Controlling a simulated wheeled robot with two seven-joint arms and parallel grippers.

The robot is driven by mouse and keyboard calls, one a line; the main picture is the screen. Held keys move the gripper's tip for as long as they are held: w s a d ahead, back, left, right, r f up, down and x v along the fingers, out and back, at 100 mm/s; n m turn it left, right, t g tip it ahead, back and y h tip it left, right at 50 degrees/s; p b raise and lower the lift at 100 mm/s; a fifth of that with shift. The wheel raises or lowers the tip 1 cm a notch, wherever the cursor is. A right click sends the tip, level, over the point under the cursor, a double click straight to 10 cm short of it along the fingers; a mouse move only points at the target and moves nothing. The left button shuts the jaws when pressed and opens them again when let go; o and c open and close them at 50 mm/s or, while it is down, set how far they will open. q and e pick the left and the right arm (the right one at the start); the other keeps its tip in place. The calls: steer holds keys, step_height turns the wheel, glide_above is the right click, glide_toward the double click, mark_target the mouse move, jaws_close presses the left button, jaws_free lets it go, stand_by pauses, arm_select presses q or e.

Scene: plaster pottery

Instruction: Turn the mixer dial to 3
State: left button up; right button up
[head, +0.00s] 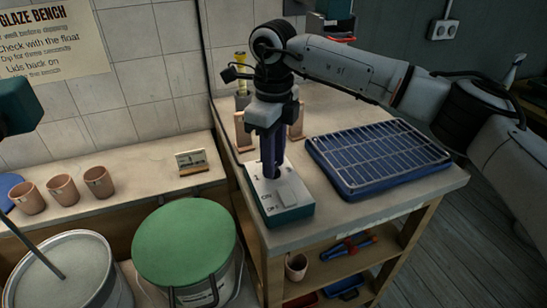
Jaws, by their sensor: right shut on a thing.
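The mixer control box (288,208) has a pale top and a teal base and sits on the bench near its front left corner. My right gripper (271,173) comes straight down onto the back part of the box's top and is shut on the dial there. The dial is hidden between and behind the fingers, so its setting cannot be read. My left gripper is out of view.
A blue tray with a wire rack (378,157) lies right of the box. A green-lidded bucket (185,243) stands left of the bench. Several clay cups (63,190) and a small card (191,161) are on the left ledge.

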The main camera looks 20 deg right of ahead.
steer(key=o, duration=1.1)
steer(key=shift+c, duration=0.2)
steer(key=shift+r, duration=0.1)
step_height(320, 180, up, 10)
